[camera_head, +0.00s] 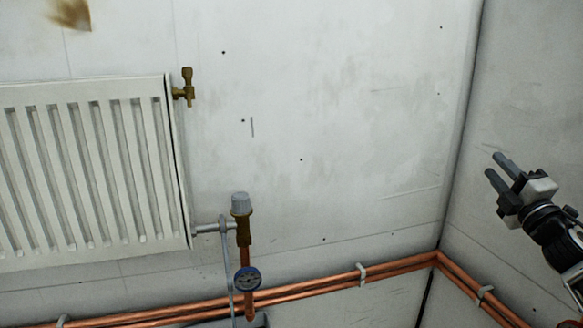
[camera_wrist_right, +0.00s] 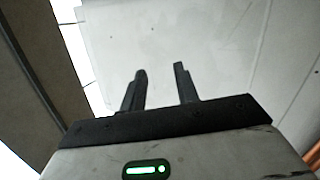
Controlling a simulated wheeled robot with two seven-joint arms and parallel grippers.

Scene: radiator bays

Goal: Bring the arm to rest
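My right gripper (camera_head: 497,166) is at the right side of the head view, in front of the side wall and well apart from the radiator. Its two grey fingers point up and to the left, with a gap between them. In the right wrist view the fingers (camera_wrist_right: 160,75) stand apart with nothing between them, so it is open and empty. My left gripper is in neither view.
A white radiator (camera_head: 85,170) hangs at left with a brass valve (camera_head: 187,87) at its top corner. A grey-capped valve (camera_head: 241,205) and a blue round gauge (camera_head: 248,279) stand below right. Copper pipes (camera_head: 400,266) run along the walls. The middle wall is bare.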

